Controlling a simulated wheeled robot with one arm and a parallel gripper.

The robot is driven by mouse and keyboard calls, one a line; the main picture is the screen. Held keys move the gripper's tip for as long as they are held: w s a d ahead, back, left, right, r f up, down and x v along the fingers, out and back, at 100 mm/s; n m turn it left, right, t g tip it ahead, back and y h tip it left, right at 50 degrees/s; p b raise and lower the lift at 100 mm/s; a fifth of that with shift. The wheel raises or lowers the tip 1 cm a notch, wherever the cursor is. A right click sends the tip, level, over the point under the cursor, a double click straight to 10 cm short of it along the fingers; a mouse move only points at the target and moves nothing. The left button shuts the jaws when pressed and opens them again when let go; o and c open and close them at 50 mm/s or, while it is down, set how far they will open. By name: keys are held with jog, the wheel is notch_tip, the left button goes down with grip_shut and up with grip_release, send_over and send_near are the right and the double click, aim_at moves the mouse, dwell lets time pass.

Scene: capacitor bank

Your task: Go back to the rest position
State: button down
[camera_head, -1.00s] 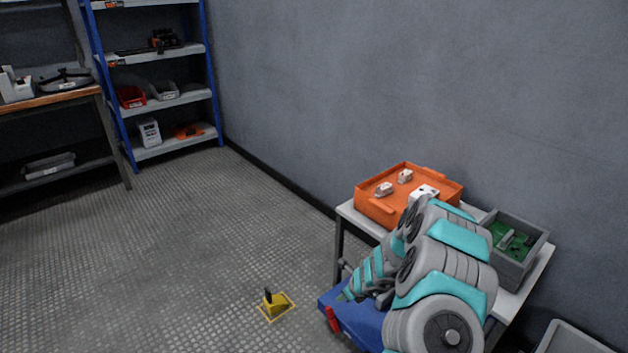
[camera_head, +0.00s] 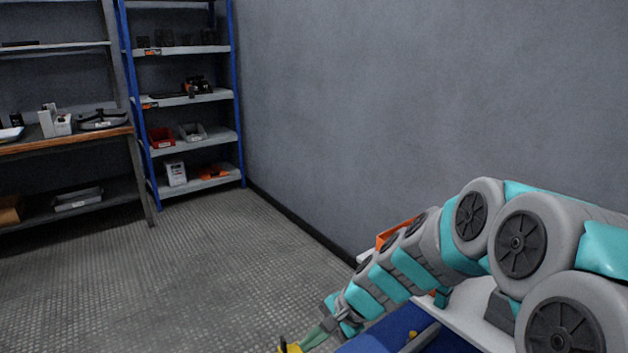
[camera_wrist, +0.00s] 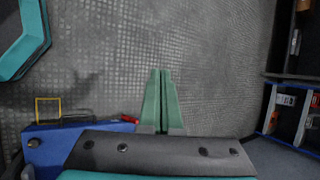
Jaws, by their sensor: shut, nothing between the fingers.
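My gripper (camera_head: 308,341) is at the bottom of the head view, at the end of my arm, which stretches down to the left. In the wrist view its two green fingers (camera_wrist: 157,73) lie side by side, closed with nothing between them. Behind them is bare patterned floor. No object is held.
A pale table (camera_head: 468,310) beside the wall is partly hidden behind my arm, with an orange tray (camera_head: 388,237) on it. A yellow piece (camera_head: 289,348) shows by the fingertips. A blue-framed shelf (camera_head: 240,110) and a workbench (camera_head: 75,139) stand at left. The floor (camera_head: 200,270) between is clear.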

jog(key=s+d+r+n+g+h, duration=0.1)
jog(key=s+d+n+h, duration=0.1)
jog(key=s+d, duration=0.3)
jog(key=s+d+r+n+g+h, duration=0.1)
jog(key=s+d+n, duration=0.3)
jog(key=s, duration=0.9)
jog(key=s+d+r+n+h, duration=0.2)
jog(key=s+d, duration=0.4)
jog(key=s, duration=0.3)
jog(key=shift+d+r+n+g+h, duration=0.35)
jog(key=shift+n+h, duration=0.35)
jog(key=shift+h, duration=0.3)
